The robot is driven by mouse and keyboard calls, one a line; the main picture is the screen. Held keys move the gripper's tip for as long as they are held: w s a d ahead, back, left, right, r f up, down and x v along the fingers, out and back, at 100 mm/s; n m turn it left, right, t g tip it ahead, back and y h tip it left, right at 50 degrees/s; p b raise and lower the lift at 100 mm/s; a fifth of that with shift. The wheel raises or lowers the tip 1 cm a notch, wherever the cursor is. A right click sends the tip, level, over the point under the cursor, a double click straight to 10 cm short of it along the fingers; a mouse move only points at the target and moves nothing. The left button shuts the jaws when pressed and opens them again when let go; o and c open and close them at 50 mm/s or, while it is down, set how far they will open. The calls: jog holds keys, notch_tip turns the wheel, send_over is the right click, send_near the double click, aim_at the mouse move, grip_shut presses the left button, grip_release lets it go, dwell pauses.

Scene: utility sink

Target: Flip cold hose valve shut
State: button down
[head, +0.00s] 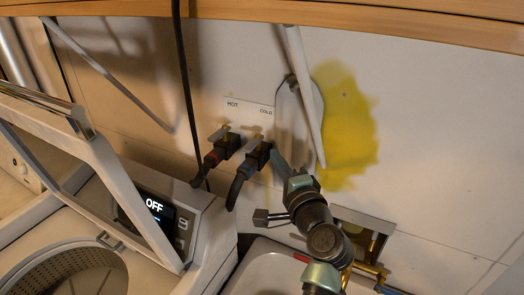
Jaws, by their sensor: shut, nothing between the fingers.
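The cold hose valve (256,153) is on the white wall under the "COLD" label. It has a dark body and a small metal lever (252,132) at its top. A dark hose (236,188) curves down from it. My gripper (275,156) is shut and empty, with its tip just right of the cold valve. I cannot tell whether the tip touches the valve. The hot hose valve (224,146), with a red band, sits to the left under the "HOT" label.
A washing machine (212,225) with a raised lid (95,140) and an "OFF" display stands at the lower left. A black cable (184,75) hangs left of the valves. A yellow stain (345,125) marks the wall.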

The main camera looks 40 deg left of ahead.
aim_at(256, 146)
jog(key=shift+s+a+p, duration=0.25)
jog(key=shift+s+a, duration=0.05)
jog(key=shift+a, duration=0.55)
jog(key=shift+s+a+p, duration=0.25)
jog(key=shift+a, duration=0.6)
